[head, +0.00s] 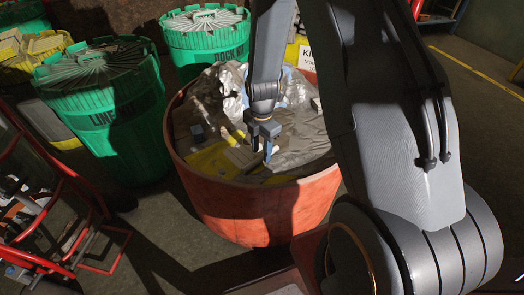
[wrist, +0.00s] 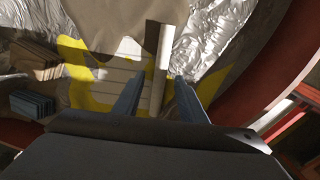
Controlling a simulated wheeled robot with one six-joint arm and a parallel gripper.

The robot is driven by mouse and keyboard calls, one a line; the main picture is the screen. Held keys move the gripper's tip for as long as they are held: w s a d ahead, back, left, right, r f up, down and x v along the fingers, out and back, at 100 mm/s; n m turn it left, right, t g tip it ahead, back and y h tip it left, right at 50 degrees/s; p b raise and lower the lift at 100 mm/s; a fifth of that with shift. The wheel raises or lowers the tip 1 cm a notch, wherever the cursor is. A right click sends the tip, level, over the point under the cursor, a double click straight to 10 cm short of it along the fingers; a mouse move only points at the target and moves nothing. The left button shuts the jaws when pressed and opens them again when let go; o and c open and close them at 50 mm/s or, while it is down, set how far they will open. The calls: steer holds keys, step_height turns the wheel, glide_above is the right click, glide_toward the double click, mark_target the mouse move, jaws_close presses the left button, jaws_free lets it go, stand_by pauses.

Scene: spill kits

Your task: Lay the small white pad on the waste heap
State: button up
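My gripper (head: 263,150) hangs over the heap in a round orange-red bin (head: 255,210). In the wrist view its two blue fingers (wrist: 162,78) stand apart. A narrow pale strip (wrist: 164,50) shows between and beyond them, with gaps on both sides; nothing looks clamped. A flat whitish, lined piece (wrist: 122,76) lies left of the strip, partly on yellow material and partly covered by a brown sheet (wrist: 110,15). I cannot tell for sure which of these is the small white pad. The waste heap (head: 300,130) includes crumpled brown sheeting and silver foil.
A grey-blue ribbed block (wrist: 32,105) and a tan one (wrist: 35,62) lie at the left in the wrist view. The bin's red rim (wrist: 285,95) curves along the right. Green drums (head: 105,110) stand behind left in the head view, and a red rack (head: 50,200) at left.

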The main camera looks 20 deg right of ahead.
steer(key=shift+r+p, duration=2)
steer(key=shift+r, duration=0.85)
steer(key=shift+r, duration=0.1)
steer(key=s+a+r+m, duration=0.2)
steer(key=s+r+m, duration=1.7)
steer(key=m, duration=0.3)
steer(key=shift+s+a+m, duration=0.2)
steer(key=shift+s+m, duration=0.1)
steer(key=shift+s, duration=0.15)
steer(key=shift+r, duration=0.1)
